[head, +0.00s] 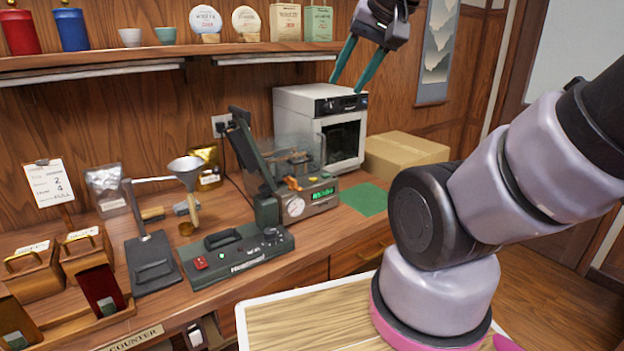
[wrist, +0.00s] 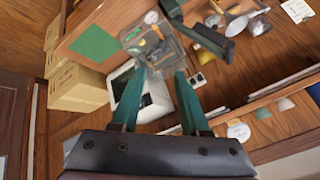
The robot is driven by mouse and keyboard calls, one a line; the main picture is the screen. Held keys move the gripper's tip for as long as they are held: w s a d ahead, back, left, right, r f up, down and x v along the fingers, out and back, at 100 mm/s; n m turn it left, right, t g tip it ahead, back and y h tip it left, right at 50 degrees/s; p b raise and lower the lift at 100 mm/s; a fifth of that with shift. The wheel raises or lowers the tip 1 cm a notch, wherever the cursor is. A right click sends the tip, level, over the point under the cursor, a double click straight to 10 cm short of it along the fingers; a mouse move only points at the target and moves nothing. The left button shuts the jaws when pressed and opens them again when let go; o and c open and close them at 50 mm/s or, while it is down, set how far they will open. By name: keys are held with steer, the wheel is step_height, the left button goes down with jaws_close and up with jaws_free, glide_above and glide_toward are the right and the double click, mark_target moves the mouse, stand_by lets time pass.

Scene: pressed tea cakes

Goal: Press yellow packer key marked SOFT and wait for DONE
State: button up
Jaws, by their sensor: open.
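A machine (head: 318,197) with a clear cover, a raised dark lid, a round dial and a green lit display (head: 323,193) stands mid-counter in the head view; I take it for the packer. The display text is too small to read. An orange-yellow part (head: 292,183) shows on its front, but I cannot make out a key marked SOFT. The machine also shows at the top of the wrist view (wrist: 152,44). My gripper (head: 347,87) is open and empty, high above and right of the machine, in front of the shelf's right end; its green fingers spread in the wrist view (wrist: 160,70).
A white oven-like box (head: 297,105) stands behind the machine, with a cardboard box (head: 405,152) to its right. A dark-green sealer-like device (head: 238,254) lies in front. A green mat (head: 364,199) is bare. The wall shelf (head: 150,60) holds tins, cups and packets.

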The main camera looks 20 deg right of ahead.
jaws_close()
stand_by(1.8)
